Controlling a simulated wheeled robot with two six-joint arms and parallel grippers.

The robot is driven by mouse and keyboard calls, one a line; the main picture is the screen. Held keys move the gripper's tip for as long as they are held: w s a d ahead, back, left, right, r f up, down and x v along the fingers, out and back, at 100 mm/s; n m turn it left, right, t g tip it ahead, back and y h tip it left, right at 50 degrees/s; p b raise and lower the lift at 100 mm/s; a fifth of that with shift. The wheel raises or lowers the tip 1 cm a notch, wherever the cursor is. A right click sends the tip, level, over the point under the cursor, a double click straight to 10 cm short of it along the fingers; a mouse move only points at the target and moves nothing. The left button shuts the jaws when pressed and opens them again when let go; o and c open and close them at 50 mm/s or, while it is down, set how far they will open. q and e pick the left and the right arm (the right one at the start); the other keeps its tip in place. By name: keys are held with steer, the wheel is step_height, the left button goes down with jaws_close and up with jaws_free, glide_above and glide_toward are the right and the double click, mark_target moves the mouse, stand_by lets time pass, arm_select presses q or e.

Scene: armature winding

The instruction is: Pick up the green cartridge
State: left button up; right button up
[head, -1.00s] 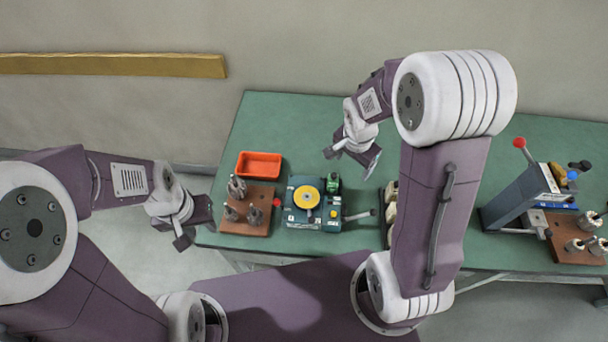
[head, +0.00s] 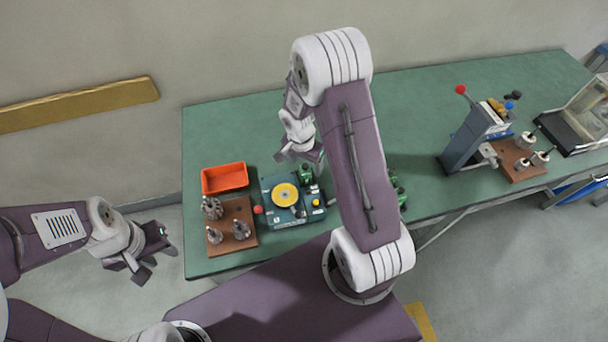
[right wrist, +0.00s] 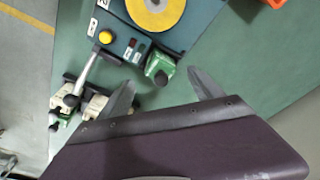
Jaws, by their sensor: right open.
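A small green cartridge-like piece (head: 306,174) stands at the back right corner of the teal winding machine (head: 268,207). In the right wrist view the green piece (right wrist: 160,66) lies just beyond my open, empty right gripper (right wrist: 165,88), roughly in line with the gap between its fingers. In the head view my right gripper (head: 301,158) hangs over the back of the machine, partly hidden by its arm. More green pieces (head: 395,186) show beside the right arm, partly hidden. My left gripper (head: 155,264) is open and empty, off the table's left edge.
A yellow disc (head: 285,194) sits on the machine. An orange bin (head: 224,178) and a brown board (head: 240,233) with several metal parts are to its left. A lever press (head: 470,135) stands on the right. The green table (head: 400,110) is clear at the back middle.

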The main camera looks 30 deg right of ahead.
mark_target(306, 170)
steer(key=f, duration=0.4)
steer(key=shift+w+d+f, duration=0.15)
steer(key=shift+d+f, duration=0.05)
steer(key=shift+d, duration=0.05)
steer(key=shift+w+f, duration=0.15)
steer(key=shift+f, duration=0.1)
steer(key=c, duration=1.5)
steer(key=shift+r, duration=0.15)
steer(key=r, duration=0.4)
steer(key=shift+d+r, duration=0.2)
steer(key=shift+d, duration=0.15)
steer(key=s+d+r, duration=0.1)
steer(key=d+r, duration=0.1)
steer(key=d, duration=0.1)
steer(key=s+d+r, duration=0.1)
steer(key=d+r, duration=0.1)
steer(key=d, duration=0.2)
steer(key=s+d+r, duration=0.1)
steer(key=d+r, duration=0.1)
steer(key=d, duration=0.1)
steer(key=shift+s+d+r, duration=0.15)
steer(key=shift+d+r, duration=0.1)
